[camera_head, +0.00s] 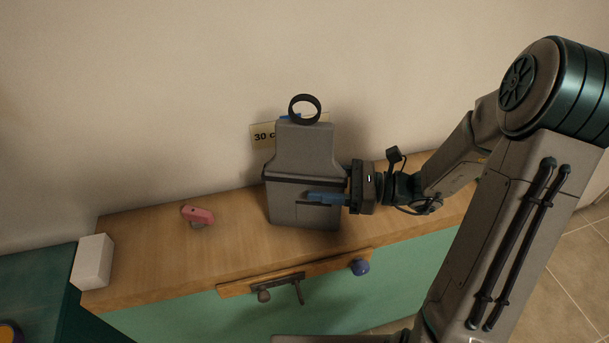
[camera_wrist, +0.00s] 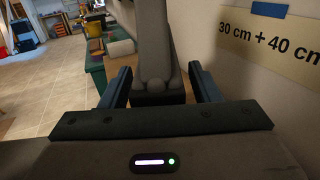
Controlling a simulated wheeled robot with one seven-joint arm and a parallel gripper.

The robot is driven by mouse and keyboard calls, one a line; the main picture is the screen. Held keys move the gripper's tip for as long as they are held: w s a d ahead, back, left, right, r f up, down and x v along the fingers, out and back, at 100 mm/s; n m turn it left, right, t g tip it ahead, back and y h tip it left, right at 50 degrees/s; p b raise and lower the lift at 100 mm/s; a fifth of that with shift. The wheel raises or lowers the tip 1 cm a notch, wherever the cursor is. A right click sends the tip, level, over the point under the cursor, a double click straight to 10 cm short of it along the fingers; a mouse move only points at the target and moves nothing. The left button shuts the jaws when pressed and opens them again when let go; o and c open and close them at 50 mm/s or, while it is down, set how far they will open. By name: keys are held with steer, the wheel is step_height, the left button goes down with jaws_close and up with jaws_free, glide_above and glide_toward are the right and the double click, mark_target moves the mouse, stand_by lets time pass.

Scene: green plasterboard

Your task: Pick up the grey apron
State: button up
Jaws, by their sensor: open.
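The grey apron (camera_head: 302,148) stands upright on the wooden counter, close to the wall, with a dark ring at its top and a dark band across its middle. My gripper (camera_head: 322,196) reaches it from the right, with one blue finger in front of its lower part. The other finger is mostly hidden behind it in the head view. In the wrist view, the apron (camera_wrist: 154,50) rises between the two open blue fingers of my gripper (camera_wrist: 160,88). I see small gaps there and cannot tell whether either finger touches it.
A pink object (camera_head: 198,215) and a white block (camera_head: 93,261) are on the counter's left part. A paper sign (camera_head: 263,136) is on the wall behind the apron. A rail with hooks (camera_head: 280,284) and a blue knob (camera_head: 359,267) line the front edge.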

steer(key=shift+a, duration=0.4)
steer(key=shift+c, duration=0.3)
jaws_close()
steer(key=shift+r, duration=0.15)
